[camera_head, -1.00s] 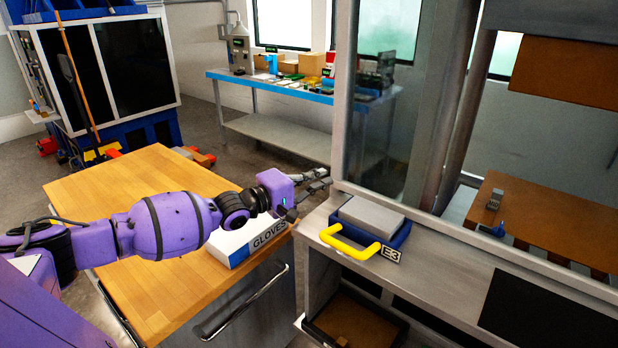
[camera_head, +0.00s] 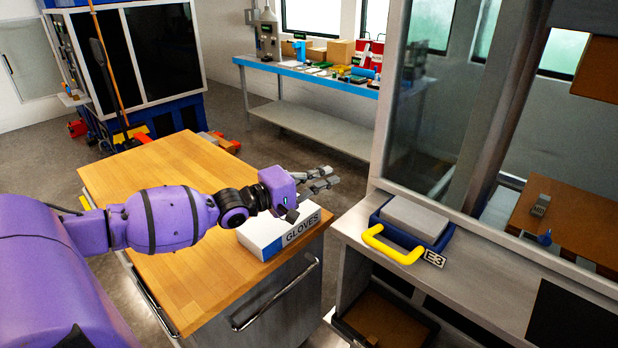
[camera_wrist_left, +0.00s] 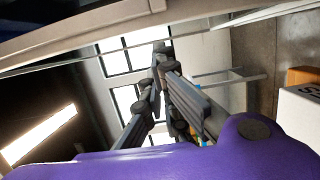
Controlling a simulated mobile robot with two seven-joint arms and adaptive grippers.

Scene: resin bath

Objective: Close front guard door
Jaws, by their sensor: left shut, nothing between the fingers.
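The machine on the right has a tall clear guard panel in a grey frame (camera_head: 432,110); I take it as the front guard door, but cannot tell how far it stands open. To its right the machine's front is open to the brown slotted table (camera_head: 570,218) inside. My left gripper (camera_head: 332,177) is shut and empty, left of the panel's frame and above the far right corner of the wooden cabinet top. In the left wrist view its fingers (camera_wrist_left: 160,75) are together with nothing between them. No handle shows clearly. My right gripper is out of view.
A gloves box (camera_head: 280,235) lies on the wooden-topped cabinet (camera_head: 170,160) under my left wrist. A blue case with a yellow handle (camera_head: 395,246) sits on the machine's front ledge (camera_head: 480,280). A blue-edged bench (camera_head: 300,72) stands behind, with open floor before it.

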